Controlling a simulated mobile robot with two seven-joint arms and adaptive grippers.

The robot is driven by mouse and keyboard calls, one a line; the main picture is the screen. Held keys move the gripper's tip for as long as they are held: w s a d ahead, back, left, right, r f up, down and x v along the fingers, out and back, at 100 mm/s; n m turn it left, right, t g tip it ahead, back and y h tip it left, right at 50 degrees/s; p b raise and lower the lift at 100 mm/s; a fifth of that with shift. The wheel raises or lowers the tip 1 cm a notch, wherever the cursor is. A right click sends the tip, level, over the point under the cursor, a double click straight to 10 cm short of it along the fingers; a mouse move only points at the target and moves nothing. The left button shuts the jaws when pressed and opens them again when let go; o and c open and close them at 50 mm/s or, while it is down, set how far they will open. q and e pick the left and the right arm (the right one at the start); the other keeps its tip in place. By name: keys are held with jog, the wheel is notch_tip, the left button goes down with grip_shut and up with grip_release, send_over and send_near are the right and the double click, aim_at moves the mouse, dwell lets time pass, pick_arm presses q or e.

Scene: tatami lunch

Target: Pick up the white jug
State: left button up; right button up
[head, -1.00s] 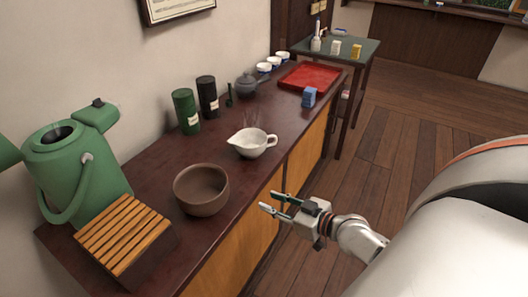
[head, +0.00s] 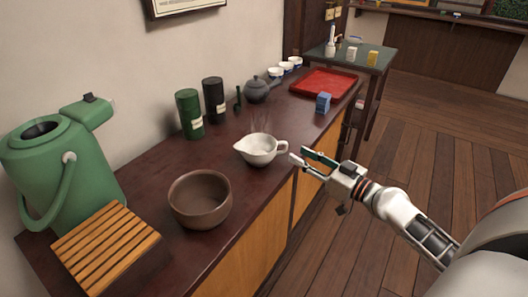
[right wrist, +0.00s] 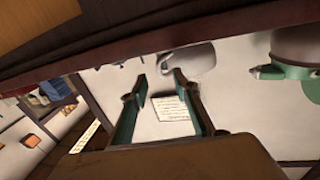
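The white jug (head: 260,149) stands upright on the dark wooden counter (head: 150,172), its spout to the left and its handle to the right. Faint steam rises above it. My right gripper (head: 301,157) is open and empty, just right of the handle. A small gap seems to separate the fingertips from the handle; contact is hard to judge. In the right wrist view, the picture is upside down; the open fingers (right wrist: 160,78) point towards the jug, which appears as a pale shape (right wrist: 195,60). My left gripper is not in view.
A brown bowl (head: 200,199) stands nearer on the counter, beside a slatted wooden stand (head: 105,247) and a green air pot (head: 60,165). Green (head: 190,113) and black (head: 213,99) canisters stand behind the jug. A blue box (head: 323,103) and a red tray (head: 327,82) lie farther right.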

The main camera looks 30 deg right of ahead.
aim_at(287, 146)
jog(key=w, duration=0.1)
jog(key=w+r+p, duration=0.1)
jog(key=shift+w+a+r, duration=0.15)
jog(key=shift+w+r, duration=0.05)
jog(key=shift+w, duration=0.2)
jog(key=shift+w+a+f, duration=0.25)
jog(key=shift+w+f, duration=0.15)
jog(key=shift+w, duration=0.3)
jog(key=shift+w+f, duration=0.1)
jog(key=shift+f, duration=0.05)
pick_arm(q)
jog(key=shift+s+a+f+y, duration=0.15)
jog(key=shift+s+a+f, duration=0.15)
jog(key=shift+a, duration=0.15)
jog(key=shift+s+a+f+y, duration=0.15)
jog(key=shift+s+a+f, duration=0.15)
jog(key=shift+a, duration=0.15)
pick_arm(e)
jog(key=shift+f, duration=0.1)
grip_shut()
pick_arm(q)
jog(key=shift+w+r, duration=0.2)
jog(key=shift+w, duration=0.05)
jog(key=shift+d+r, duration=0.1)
pick_arm(e)
jog(key=shift+r, duration=0.2)
